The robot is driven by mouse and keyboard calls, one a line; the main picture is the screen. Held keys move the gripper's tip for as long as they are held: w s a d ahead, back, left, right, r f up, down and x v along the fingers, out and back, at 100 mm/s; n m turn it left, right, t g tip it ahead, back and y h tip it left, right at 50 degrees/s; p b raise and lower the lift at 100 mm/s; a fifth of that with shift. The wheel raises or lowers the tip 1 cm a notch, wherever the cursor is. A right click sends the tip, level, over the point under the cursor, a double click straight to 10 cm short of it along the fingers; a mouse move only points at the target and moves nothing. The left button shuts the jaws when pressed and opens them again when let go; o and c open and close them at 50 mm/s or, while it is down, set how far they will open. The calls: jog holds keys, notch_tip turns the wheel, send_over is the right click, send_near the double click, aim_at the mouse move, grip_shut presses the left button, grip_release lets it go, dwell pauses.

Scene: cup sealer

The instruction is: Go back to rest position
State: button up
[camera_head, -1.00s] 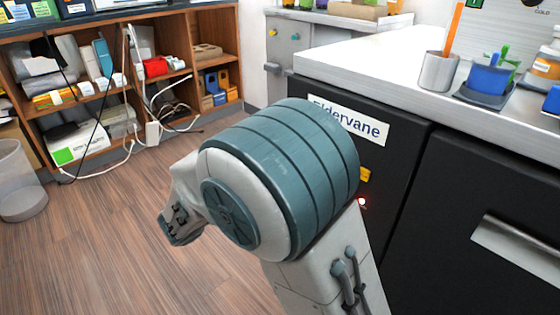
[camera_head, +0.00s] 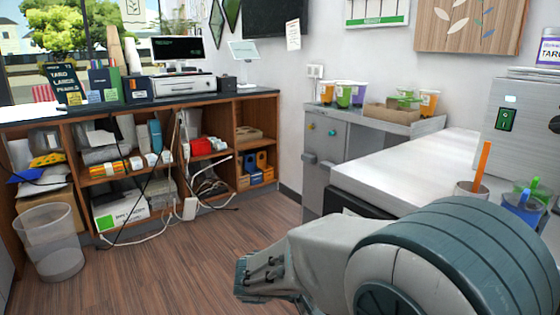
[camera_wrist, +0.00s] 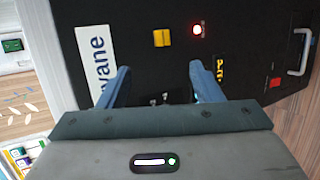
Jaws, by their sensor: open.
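My gripper (camera_wrist: 160,72) shows in the wrist view with its two blue fingers apart and nothing between them. It faces the black cabinet front (camera_wrist: 138,25), which carries a white name label (camera_wrist: 97,62), a yellow switch (camera_wrist: 162,38) and a lit red lamp (camera_wrist: 197,30). The fingers appear clear of the panel, but the exact gap cannot be told. In the head view my arm fills the lower right, bent, and the gripper's fingers cannot be made out there.
A white counter (camera_head: 395,170) holds an orange-straw cup (camera_head: 472,188) and a machine (camera_head: 515,115). A grey cabinet (camera_head: 325,150) stands behind, bearing cups. Wooden shelves (camera_head: 92,228) with loose cables and a clear bin (camera_head: 50,240) stand left. The wooden floor (camera_head: 190,260) is open.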

jog(key=s+d+r+m+g+y+p, duration=0.2)
jog(key=s+d+r+g+y+p, duration=0.3)
jog(key=s+r+p, duration=0.5)
jog(key=s+a+r+m+t+y+p, duration=0.1)
jog(key=a+r+t+y+p, duration=0.1)
jog(key=r+p, duration=0.4)
jog(key=s+a+r+m+t+y+p, duration=0.1)
jog(key=s+a+r+m+y+p, duration=0.1)
jog(key=r+y+p, duration=0.3)
jog(key=shift+r+t+y+p, duration=0.35)
jog(key=shift+r+p, duration=0.25)
jog(key=shift+p, duration=0.35)
